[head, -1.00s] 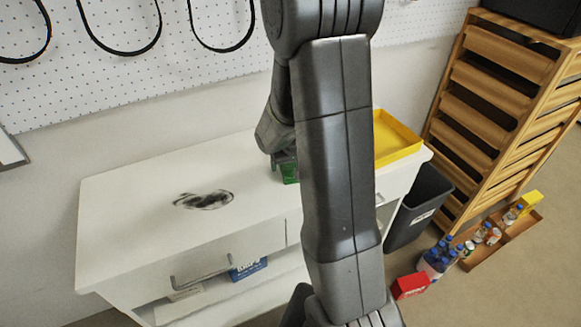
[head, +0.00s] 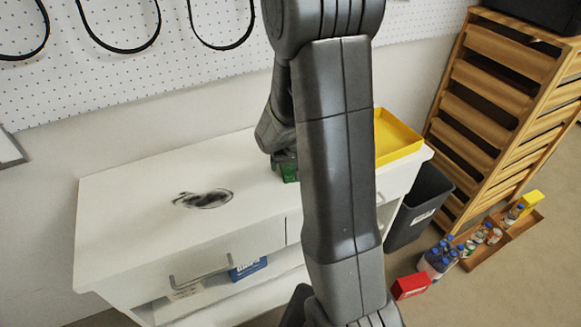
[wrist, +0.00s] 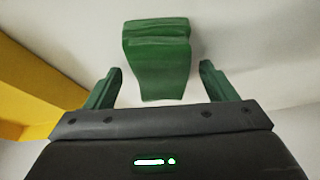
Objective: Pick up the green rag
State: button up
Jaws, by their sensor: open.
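The green rag (wrist: 158,62) lies folded on the white table top, in the upper middle of the wrist view. My gripper (wrist: 160,80) is open, with its two green fingers apart on the left and right of the rag's near end. The fingers do not visibly touch the rag. In the head view a bit of green (head: 289,170) shows below my wrist, and I cannot tell there whether it is rag or finger. My arm hides most of that spot.
A yellow tray (head: 408,146) stands on the white table (head: 120,235) at its right end; its wall also shows in the wrist view (wrist: 30,85). A dark smudge (head: 203,199) marks the table's left part. A black bin (head: 420,205) and wooden rack (head: 490,110) stand to the right.

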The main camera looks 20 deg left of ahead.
aim_at(291, 164)
jog(key=shift+c, duration=0.5)
jog(key=c, duration=1)
jog(key=shift+o, duration=0.2)
jog(key=shift+r+p, duration=0.45)
jog(key=shift+p, duration=0.25)
notch_tip(291, 164, up, 10)
jog(key=shift+f, duration=0.2)
jog(key=o, duration=0.4)
jog(key=c, duration=0.3)
